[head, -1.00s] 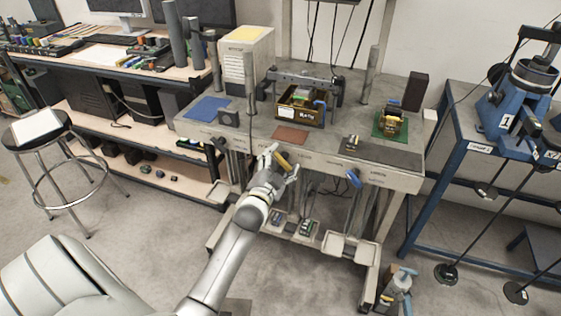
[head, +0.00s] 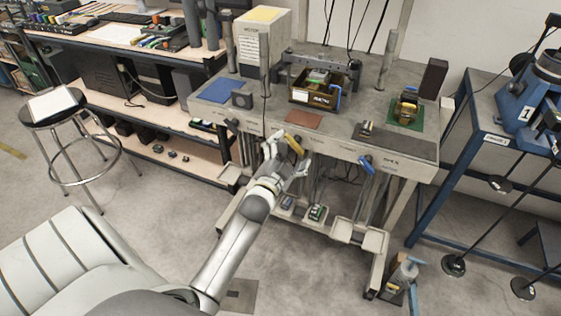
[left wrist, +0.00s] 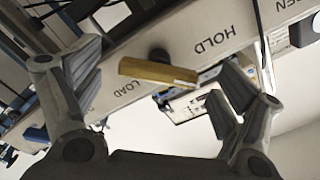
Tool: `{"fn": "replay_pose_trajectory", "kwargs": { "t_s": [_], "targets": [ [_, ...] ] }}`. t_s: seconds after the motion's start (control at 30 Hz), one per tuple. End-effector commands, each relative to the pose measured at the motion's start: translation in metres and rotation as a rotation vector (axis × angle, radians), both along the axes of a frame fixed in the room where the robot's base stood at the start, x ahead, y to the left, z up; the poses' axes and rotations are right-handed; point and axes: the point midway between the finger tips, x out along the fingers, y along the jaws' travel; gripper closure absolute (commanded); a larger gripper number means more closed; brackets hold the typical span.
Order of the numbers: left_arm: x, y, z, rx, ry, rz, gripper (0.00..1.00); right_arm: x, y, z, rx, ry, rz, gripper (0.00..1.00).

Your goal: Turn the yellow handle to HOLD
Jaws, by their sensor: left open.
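The yellow handle (head: 294,145) is on the front edge of the grey workbench (head: 330,147). In the left wrist view the yellow handle (left wrist: 158,73) lies crosswise in the gap between my fingers, near a dark round pivot. The word HOLD (left wrist: 213,40) is printed to its upper right and LOAD (left wrist: 128,87) below its left end. My left gripper (head: 287,157) is open around the handle, one finger on each side. No clear contact shows, and the exact depth is hard to tell. My right gripper is not in view.
A blue handle (head: 366,163) sits farther right on the same edge. A box of parts (head: 313,98), a brown mat (head: 304,120) and a blue mat (head: 219,91) are on the bench top. A stool (head: 54,107) stands left; a blue-framed table (head: 482,140) stands right.

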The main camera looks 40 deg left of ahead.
Motion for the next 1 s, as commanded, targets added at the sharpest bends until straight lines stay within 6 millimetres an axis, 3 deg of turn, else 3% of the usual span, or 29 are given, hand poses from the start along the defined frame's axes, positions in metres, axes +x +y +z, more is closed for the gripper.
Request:
{"fn": "replay_pose_trajectory", "kwargs": {
  "t_s": [0.2,0.43,0.63,1.0],
  "targets": [
    [-0.046,-0.011,-0.001,-0.001,0.003,0.0,0.09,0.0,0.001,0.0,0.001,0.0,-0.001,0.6],
    [-0.08,-0.019,-0.001,-0.001,0.003,0.001,0.09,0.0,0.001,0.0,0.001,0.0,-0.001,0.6],
    [-0.091,-0.022,0.0,-0.001,0.0,0.001,0.09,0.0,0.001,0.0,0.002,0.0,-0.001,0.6],
    [-0.092,-0.022,0.0,-0.001,0.0,0.001,0.09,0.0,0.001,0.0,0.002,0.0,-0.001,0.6]
  ]
}}
